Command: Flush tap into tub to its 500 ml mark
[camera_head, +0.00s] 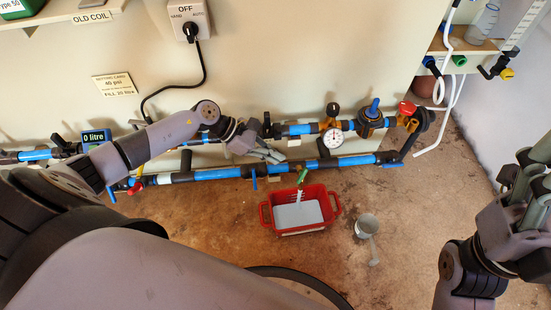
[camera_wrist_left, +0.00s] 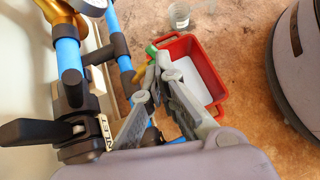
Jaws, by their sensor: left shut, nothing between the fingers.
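The red tub (camera_head: 330,212) stands on the floor below the pipes, with a pale grey-white surface inside; I cannot read its marks. The tap, with a green handle (camera_head: 303,175), is above the tub's back edge, and a white streak runs from it down into the tub. In the left wrist view the tub (camera_wrist_left: 220,108) lies beyond my fingers, beside the green handle (camera_wrist_left: 151,50). My left gripper (camera_head: 280,156) is shut and empty, just left of the tap by the pipes. My right gripper (camera_head: 521,178) is at the right edge, away from the tub; its finger gap is unclear.
Blue and black pipes with a gauge (camera_head: 332,138) and a red knob (camera_head: 407,107) run along the wall. A grey scoop or cup with a handle (camera_head: 367,225) lies on the floor right of the tub. A switch marked OFF (camera_head: 188,20) is on the wall.

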